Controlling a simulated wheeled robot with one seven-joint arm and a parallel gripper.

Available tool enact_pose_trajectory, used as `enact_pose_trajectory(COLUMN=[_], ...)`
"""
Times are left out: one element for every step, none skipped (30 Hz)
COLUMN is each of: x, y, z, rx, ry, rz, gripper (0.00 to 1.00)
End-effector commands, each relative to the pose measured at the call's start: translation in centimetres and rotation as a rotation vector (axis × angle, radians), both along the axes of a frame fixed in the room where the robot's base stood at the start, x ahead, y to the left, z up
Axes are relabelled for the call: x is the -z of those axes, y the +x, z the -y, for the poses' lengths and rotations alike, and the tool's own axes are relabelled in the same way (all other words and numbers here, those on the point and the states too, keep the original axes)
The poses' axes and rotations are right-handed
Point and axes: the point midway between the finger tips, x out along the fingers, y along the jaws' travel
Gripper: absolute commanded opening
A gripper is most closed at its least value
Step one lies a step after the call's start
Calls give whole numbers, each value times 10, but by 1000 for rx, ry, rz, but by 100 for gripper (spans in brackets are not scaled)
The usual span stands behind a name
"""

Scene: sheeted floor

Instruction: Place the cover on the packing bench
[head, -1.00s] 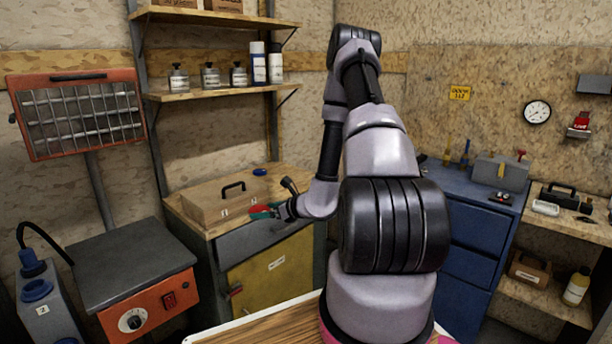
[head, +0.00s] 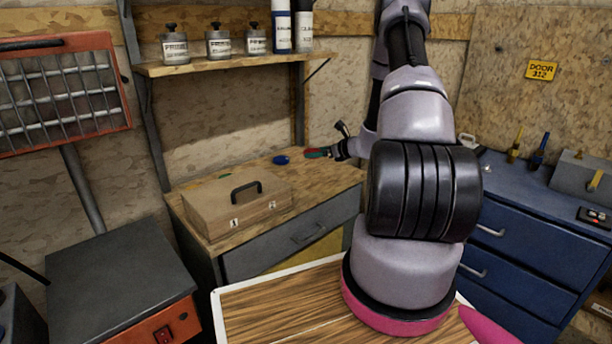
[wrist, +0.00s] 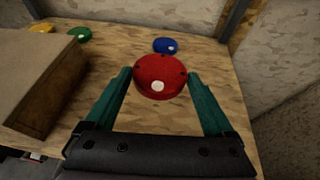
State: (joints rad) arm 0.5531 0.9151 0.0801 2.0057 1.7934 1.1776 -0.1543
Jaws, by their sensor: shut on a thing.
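A red round cover (wrist: 160,72) with a white dot sits between the green fingertips of my gripper (wrist: 160,82) in the wrist view. The fingers are shut on it. In the head view my gripper (head: 322,153) is small, at the back right of a wood-topped bench (head: 330,181), with a bit of red at its tip. I cannot tell whether the cover touches the bench top. No label shows which bench is the packing bench.
A blue disc (wrist: 165,45) lies just beyond the red cover. Green (wrist: 80,34) and yellow (wrist: 40,28) discs lie farther left. A brown case (head: 237,203) with a black handle stands on the bench. A shelf (head: 220,63) with bottles hangs above. The bench's front right is clear.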

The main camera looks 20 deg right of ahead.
Motion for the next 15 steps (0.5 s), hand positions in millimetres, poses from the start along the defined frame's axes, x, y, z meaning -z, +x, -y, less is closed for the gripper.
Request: enact_pose_trajectory(x=[9, 15, 23, 29, 34, 40, 45, 48, 51, 53, 54, 57, 59, 62, 68], y=[0, 0, 0, 0, 0, 0, 0, 0, 0, 0, 0, 0, 0, 0, 0], z=[2, 2, 2, 2, 2, 2, 2, 2, 2, 2, 2, 2, 2, 1, 1], rx=[2, 2, 2, 2, 3, 3, 3, 2, 2, 2, 2, 2, 2, 2, 2], ry=[2, 2, 3, 4, 3, 3, 3, 2, 0, 1, 1, 1, 2, 2, 2], rz=[-4, -4, -5, -5, -5, -5, -5, -3, -2, -2, -2, -2, -2, -2, -3], gripper=[16, 16, 16, 16, 16, 16, 16, 16, 16, 16, 16, 16, 16, 16, 16])
